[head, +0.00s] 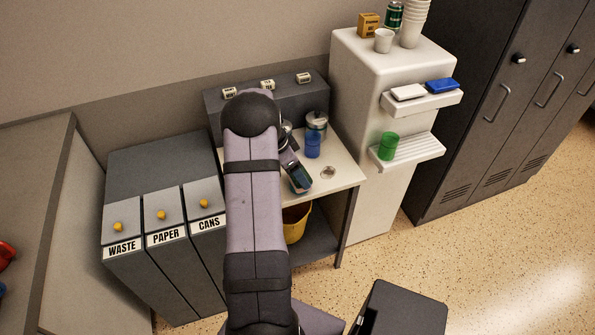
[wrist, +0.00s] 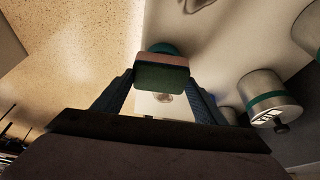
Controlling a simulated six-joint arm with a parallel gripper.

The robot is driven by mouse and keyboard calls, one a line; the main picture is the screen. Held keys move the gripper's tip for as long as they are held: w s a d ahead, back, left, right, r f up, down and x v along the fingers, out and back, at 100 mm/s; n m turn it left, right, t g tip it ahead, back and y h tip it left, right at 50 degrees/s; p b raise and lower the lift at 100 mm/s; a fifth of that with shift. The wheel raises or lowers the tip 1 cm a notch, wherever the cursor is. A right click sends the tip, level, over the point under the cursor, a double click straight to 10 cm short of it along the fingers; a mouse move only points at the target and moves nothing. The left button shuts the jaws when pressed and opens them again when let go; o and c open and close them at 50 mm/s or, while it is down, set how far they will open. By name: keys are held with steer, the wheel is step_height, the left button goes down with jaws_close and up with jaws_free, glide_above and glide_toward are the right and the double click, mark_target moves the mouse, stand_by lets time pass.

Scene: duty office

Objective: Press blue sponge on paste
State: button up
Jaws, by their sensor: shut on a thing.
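My gripper (wrist: 163,85) is shut on a small dark green block with a pinkish upper band (wrist: 162,74). A rounded teal part shows just behind the block, and I cannot tell whether it belongs to it. In the head view my gripper (head: 300,180) is over the front of the pale counter, largely hidden by its own dark body. A flat blue block that looks like the blue sponge (head: 442,86) lies on the upper shelf of the white cabinet, apart from my gripper. I cannot make out the paste for certain.
A white block (head: 408,92) lies beside the blue one. A green cup (head: 388,146) stands on the lower shelf. Labelled bins (head: 165,238) stand left.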

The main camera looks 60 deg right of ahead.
steer(key=shift+r+p, duration=1.45)
steer(key=shift+r, duration=1.95)
steer(key=shift+w, duration=0.1)
